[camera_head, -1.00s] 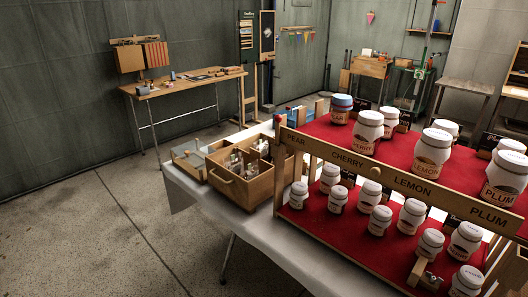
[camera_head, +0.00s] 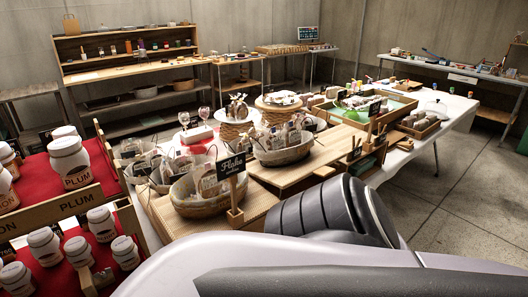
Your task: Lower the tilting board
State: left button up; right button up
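No board that I can clearly pick out as the tilting board shows in the head view. A wooden labelled rail (camera_head: 40,220) reading PLUM crosses the front of a red stepped jar stand at the left; only its right end is in view. White-lidded jars stand on the red upper step (camera_head: 40,178) behind the rail, and smaller jars stand on the lower step below it. Part of my own grey and black arm fills the bottom and lower right. Neither gripper is in view.
Baskets of wrapped goods (camera_head: 205,192) and a small black sign (camera_head: 231,166) stand on wooden boards beside the jar stand. Wooden trays (camera_head: 417,128) sit on the white-covered table further right. Shelves (camera_head: 130,50) line the back wall. Bare floor (camera_head: 470,205) lies at the right.

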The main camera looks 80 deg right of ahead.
aim_at(319, 157)
jog(key=j+z, duration=0.15)
jog(key=z, duration=2.75)
